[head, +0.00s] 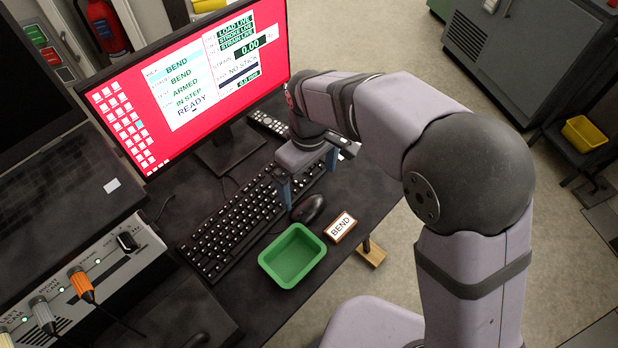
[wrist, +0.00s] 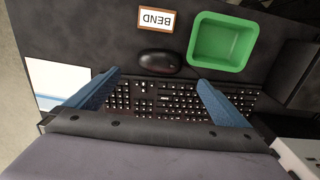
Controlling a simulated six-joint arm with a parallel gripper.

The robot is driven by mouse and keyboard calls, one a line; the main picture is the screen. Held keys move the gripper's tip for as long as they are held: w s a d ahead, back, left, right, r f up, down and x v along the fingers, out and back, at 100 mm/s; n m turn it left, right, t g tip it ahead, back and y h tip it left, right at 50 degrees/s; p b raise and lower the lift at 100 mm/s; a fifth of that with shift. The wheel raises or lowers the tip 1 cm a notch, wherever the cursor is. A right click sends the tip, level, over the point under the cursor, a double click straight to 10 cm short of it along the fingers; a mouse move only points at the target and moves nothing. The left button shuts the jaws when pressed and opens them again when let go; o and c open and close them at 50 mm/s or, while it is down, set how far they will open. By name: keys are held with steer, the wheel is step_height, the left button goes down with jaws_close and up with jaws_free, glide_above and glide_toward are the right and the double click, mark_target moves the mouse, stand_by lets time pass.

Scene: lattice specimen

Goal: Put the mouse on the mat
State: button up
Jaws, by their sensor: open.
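The dark mouse (head: 308,208) lies on the black desk beside the keyboard, near the green tray. It also shows in the wrist view (wrist: 160,63), just past the line between my fingertips. My gripper (head: 308,178) is open and empty above the keyboard, its blue fingers (wrist: 160,80) spread apart. The mouse is not between the fingers. A pale flat sheet (wrist: 60,82) lies at the left in the wrist view, mostly hidden behind my gripper in the head view. I cannot tell whether it is the mat.
The keyboard (head: 235,220) lies under my gripper. The green tray (head: 292,256) and a BEND sign (head: 341,227) stand close to the mouse. A monitor (head: 190,90) and a remote (head: 268,123) are behind. A grey instrument box (head: 75,290) is at the left.

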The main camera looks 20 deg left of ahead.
steer(key=shift+r, duration=0.35)
steer(key=w+d+m, duration=0.2)
steer(key=d+m, duration=0.5)
steer(key=d, duration=1.3)
steer(key=s+d+f+m, duration=0.2)
steer(key=s+d+m, duration=0.5)
steer(key=d, duration=0.6)
steer(key=shift+s, duration=0.4)
steer(key=shift+w+f, duration=0.1)
steer(key=shift+w, duration=0.05)
